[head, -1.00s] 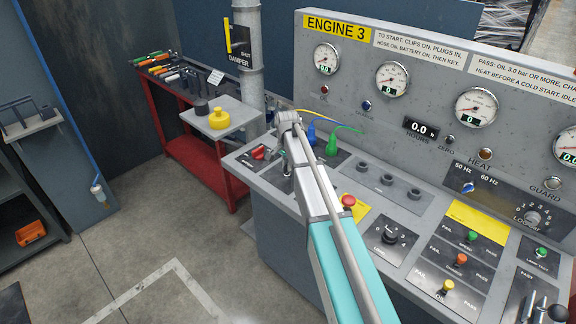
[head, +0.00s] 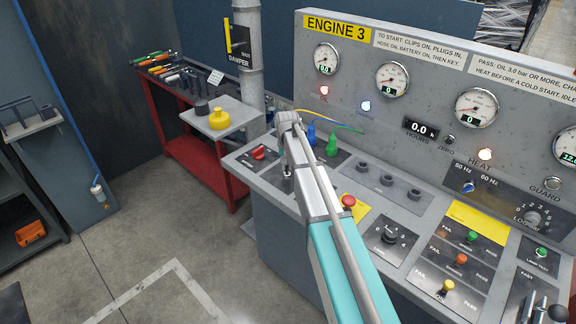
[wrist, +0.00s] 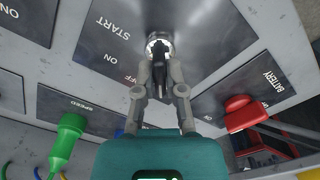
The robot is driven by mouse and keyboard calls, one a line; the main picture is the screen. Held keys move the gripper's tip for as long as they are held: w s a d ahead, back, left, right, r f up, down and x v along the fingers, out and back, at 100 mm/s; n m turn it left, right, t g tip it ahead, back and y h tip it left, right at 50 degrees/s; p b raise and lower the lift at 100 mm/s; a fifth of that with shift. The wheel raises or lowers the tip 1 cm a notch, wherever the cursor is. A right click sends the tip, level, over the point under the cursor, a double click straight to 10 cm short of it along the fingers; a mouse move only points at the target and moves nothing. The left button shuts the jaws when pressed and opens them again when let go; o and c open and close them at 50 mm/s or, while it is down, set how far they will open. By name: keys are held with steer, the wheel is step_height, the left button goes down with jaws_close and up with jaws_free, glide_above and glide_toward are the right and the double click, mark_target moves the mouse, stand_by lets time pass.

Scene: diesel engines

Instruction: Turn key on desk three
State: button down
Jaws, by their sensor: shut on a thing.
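The Engine 3 desk (head: 300,235) stands in front of me, with a yellow ENGINE 3 label on its upright panel. In the wrist view a dark key (wrist: 158,72) sits in a round metal switch on a dark plate (wrist: 100,42) marked START, ON and OFF. My gripper (wrist: 160,84) is shut on the key, one finger on each side. In the head view my gripper (head: 287,172) is at the desk's left part, and my wrist and arm hide the key. I cannot tell exactly which mark the key points at.
A red BATTERY switch (wrist: 240,112) is close beside the key plate. A green plug (wrist: 66,140) stands on the other side. A red button (head: 348,201) and a level knob (head: 390,236) lie right of my arm. A red bench (head: 200,160) stands at the left.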

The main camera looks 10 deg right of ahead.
stand_by(0.3)
steer(key=c, duration=0.7)
jaws_free()
steer(key=shift+r, duration=0.1)
